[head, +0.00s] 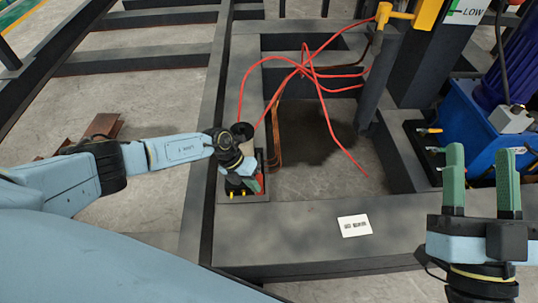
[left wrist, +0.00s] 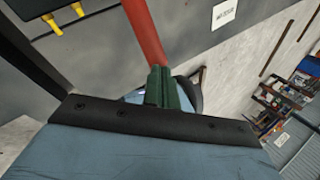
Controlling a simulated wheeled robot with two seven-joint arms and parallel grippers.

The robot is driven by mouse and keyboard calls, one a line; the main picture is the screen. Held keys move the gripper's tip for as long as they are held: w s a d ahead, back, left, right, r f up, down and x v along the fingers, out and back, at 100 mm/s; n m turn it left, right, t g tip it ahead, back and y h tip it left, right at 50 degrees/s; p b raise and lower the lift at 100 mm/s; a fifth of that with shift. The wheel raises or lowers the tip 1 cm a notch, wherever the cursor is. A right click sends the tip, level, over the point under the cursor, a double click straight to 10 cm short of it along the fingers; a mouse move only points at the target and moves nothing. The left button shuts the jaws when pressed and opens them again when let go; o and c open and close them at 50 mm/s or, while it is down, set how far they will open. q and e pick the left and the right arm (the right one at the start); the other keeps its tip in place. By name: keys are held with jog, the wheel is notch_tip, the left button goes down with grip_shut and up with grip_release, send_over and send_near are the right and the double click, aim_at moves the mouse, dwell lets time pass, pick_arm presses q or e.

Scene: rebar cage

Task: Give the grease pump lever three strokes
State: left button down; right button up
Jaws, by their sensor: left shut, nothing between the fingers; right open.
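The grease pump (head: 235,192) is a small black unit with yellow fittings, on the grey steel beam left of centre in the head view. A dark cylinder (head: 243,131) stands there, partly behind my wrist. The red lever (left wrist: 146,35) runs up from my fingertips in the left wrist view; a bit of red shows beside the gripper in the head view (head: 262,179). My left gripper (head: 257,183) is over the pump, shut and empty, with its green fingers (left wrist: 163,88) against or just in front of the lever; contact is unclear. My right gripper (head: 481,182) is open and empty at right.
Red hoses (head: 310,75) loop over the frame opening behind the pump. A white label (head: 354,226) lies on the front beam (head: 290,235). A blue tank (head: 465,120) and a yellow-topped column (head: 427,14) stand at right. The front beam is clear between my grippers.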

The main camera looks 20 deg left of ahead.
pick_arm(q)
jog(key=shift+f, duration=0.1)
jog(key=shift+s+d+f+b, duration=0.1)
jog(key=shift+s+f+b, duration=0.2)
jog(key=shift+f, duration=0.25)
jog(key=w+a+r+p, duration=0.3)
jog(key=w+r, duration=0.3)
jog(key=r, duration=0.4)
jog(key=shift+w+r, duration=0.2)
jog(key=shift+r, duration=0.1)
dwell(0.6)
jog(key=shift+r, duration=0.1)
dwell(0.4)
